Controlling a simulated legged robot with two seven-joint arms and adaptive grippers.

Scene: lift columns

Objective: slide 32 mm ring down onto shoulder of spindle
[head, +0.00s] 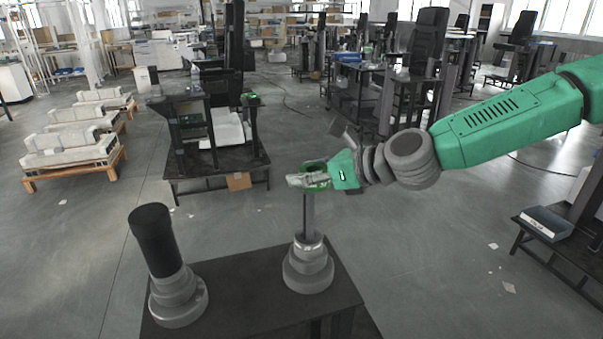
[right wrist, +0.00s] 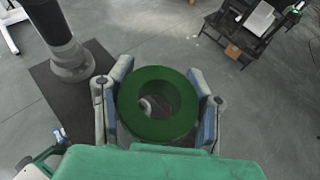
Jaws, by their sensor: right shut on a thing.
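A thick green ring (head: 316,186) is in my right gripper (head: 310,179) at the top of the grey spindle (head: 308,216). The spindle rises from a wider stepped shoulder and base (head: 308,268) on a dark table. In the right wrist view the ring (right wrist: 130,104) lies between the two fingers of the gripper (right wrist: 160,108), one on each side. Grey parts show through its hole, off centre. The ring is well above the shoulder. I cannot tell whether the spindle's tip is inside the hole. My left gripper is not in view.
A second column (head: 153,240) with a thick black upper part stands on a grey stepped base (head: 178,301) at the table's left. The dark table top (head: 240,285) is bare between the two bases. Another dark workstation (head: 215,160) stands behind, with open floor around.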

